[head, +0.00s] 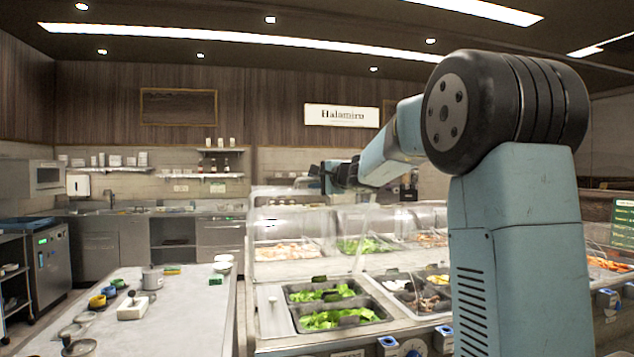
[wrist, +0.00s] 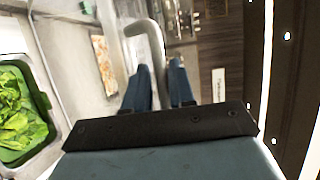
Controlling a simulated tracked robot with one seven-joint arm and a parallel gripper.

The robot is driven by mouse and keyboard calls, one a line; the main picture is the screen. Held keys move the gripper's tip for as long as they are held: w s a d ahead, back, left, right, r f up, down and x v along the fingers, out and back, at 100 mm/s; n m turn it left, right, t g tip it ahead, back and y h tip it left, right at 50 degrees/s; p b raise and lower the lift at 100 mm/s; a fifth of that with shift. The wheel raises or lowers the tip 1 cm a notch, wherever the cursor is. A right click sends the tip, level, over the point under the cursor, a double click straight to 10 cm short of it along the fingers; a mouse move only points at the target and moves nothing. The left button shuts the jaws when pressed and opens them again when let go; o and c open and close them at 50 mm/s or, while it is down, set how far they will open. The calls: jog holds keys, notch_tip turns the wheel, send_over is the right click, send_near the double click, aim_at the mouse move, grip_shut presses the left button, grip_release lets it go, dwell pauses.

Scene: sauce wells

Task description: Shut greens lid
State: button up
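Leafy greens (head: 335,318) lie uncovered in a black-rimmed well at the front of the salad counter, with a second greens well (head: 320,292) just behind. In the wrist view, greens (wrist: 15,105) show in a green bin at the left edge. My gripper (head: 330,178) is raised well above the counter. In the wrist view, a bent grey handle (wrist: 146,32) runs down between the two fingers of my gripper (wrist: 160,68) and fills the gap, so the fingers look closed on it. The lid panel itself is hard to make out. A pale, clear strip (head: 364,232) hangs below my gripper.
A clear guard (head: 290,238) stands along the back of the salad counter. A steel worktable (head: 185,315) with small pots and a white box (head: 133,308) is at the left. Other food wells (head: 415,292) lie to the right, partly behind my arm.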

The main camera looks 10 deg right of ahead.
jog(key=shift+w+a, duration=0.1)
jog(key=shift+w, duration=0.1)
jog(key=shift+c, duration=0.4)
grip_shut()
